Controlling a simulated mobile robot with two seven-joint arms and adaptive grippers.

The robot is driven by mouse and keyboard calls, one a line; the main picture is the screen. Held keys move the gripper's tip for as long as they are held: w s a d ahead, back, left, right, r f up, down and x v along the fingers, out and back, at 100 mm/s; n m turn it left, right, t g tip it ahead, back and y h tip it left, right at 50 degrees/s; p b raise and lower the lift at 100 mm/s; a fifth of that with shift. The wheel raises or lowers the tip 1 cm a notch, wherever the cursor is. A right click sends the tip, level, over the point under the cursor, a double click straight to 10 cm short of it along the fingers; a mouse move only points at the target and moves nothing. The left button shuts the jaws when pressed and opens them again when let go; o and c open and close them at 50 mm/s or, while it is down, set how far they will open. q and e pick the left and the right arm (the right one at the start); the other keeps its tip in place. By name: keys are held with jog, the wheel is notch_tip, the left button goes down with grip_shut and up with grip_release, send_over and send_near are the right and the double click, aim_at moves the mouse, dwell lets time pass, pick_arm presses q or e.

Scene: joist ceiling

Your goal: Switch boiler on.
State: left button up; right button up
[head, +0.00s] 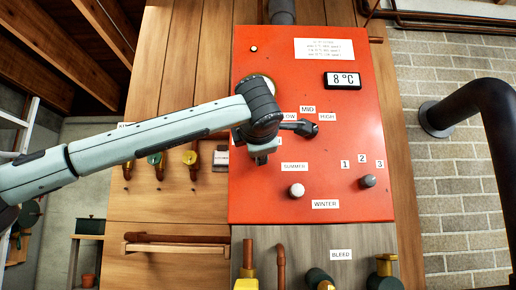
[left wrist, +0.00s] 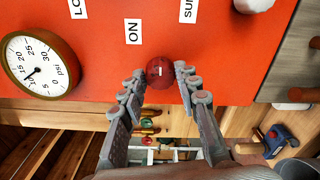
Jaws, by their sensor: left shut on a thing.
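The boiler's red panel (head: 330,90) fills the middle of the head view, with a display (head: 342,80) reading 8 °C. In the left wrist view, a round red knob (left wrist: 160,71) with a small white mark sits beside the ON label (left wrist: 133,31) on the panel. My left gripper (left wrist: 160,84) is shut on this knob, one finger on each side. A small pale lamp (head: 253,48) is at the panel's top left. My right gripper is not in view.
A dark selector (head: 304,128) by MID, a white knob (head: 297,190) and a grey knob (head: 368,181) stick out of the panel. A pressure gauge (left wrist: 40,65) is near the gripper. Valves (head: 190,158) hang at the left; a black pipe (head: 470,105) stands right.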

pick_arm(q)
jog(key=shift+m, duration=0.3)
jog(key=o, duration=1.2)
jog(key=shift+c, duration=0.2)
jog(key=s, duration=1.2)
